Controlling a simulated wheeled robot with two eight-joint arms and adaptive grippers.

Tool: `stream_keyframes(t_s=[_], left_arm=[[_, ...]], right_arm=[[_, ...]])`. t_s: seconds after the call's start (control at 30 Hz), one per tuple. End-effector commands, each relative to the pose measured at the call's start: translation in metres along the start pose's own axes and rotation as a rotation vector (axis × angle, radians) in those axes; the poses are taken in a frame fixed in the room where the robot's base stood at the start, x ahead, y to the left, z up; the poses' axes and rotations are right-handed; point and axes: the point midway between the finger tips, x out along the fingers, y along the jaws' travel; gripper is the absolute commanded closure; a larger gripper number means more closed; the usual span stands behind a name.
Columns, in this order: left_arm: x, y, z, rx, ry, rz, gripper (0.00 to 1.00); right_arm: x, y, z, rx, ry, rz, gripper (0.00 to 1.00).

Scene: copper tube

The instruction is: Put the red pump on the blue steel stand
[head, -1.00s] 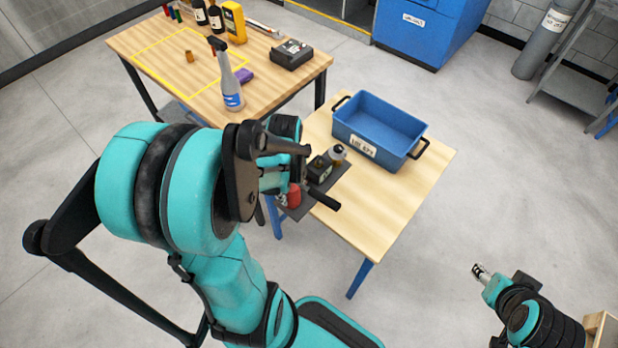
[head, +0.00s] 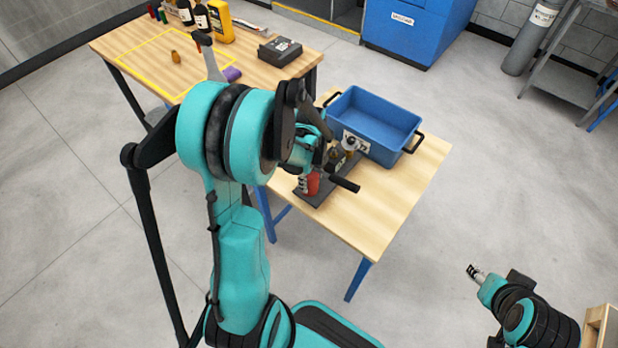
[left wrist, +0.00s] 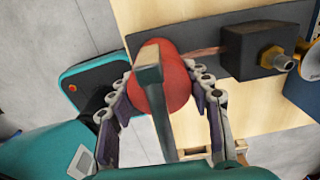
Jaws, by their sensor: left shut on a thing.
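The red pump (head: 313,183) has a red body on a dark plate with a black block, a brass fitting and a dark lever. It also shows in the left wrist view (left wrist: 172,95), between the fingers. My left gripper (head: 310,160) is shut on its red body; the arm partly hides it in the head view. The stand with blue legs and a light wooden top (head: 385,215) lies under the pump. I cannot tell whether the plate touches the top. My right gripper (head: 475,272) is low at the right, away from the stand, too small to read.
A blue bin (head: 372,120) with black handles stands on the stand's back part, close behind the pump. The stand's right front is clear. A wooden workbench (head: 125,55) at the back left holds a spray bottle (head: 207,55), a yellow meter (head: 220,22) and a black case (head: 279,50).

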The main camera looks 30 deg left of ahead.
Motion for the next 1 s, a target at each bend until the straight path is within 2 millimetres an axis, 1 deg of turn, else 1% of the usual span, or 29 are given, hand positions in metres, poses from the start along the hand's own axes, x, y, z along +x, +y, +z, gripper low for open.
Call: stream_keyframes(t_s=[0.03,0.1,0.2,0.57,0.6,0.63,0.67,1.0], left_arm=[[0.009,0.000,0.000,0.000,0.000,-0.002,1.00],[0.019,0.000,0.000,0.000,0.000,-0.002,1.00],[0.028,0.000,0.000,0.000,0.000,-0.002,1.00],[0.029,0.000,0.000,0.000,0.000,-0.002,1.00],[0.030,0.001,0.000,0.000,0.000,0.000,0.43],[0.030,0.001,0.000,0.000,0.000,0.000,0.35],[0.030,0.001,0.000,0.000,0.000,0.000,0.30],[0.028,0.001,0.000,0.000,0.000,0.000,0.30]], right_arm=[[0.005,0.000,0.004,0.000,0.000,0.000,0.53],[0.009,0.000,0.007,0.000,0.000,0.000,0.53],[0.013,0.000,0.009,0.000,0.000,0.000,0.53],[0.013,0.000,0.009,0.000,0.000,0.000,0.53],[0.013,0.000,0.009,0.000,0.000,0.000,0.53],[0.013,0.000,0.009,0.000,0.000,0.000,0.53],[0.013,0.000,0.009,0.000,0.000,0.000,0.53],[0.011,0.000,0.008,0.000,0.000,0.000,0.53]])
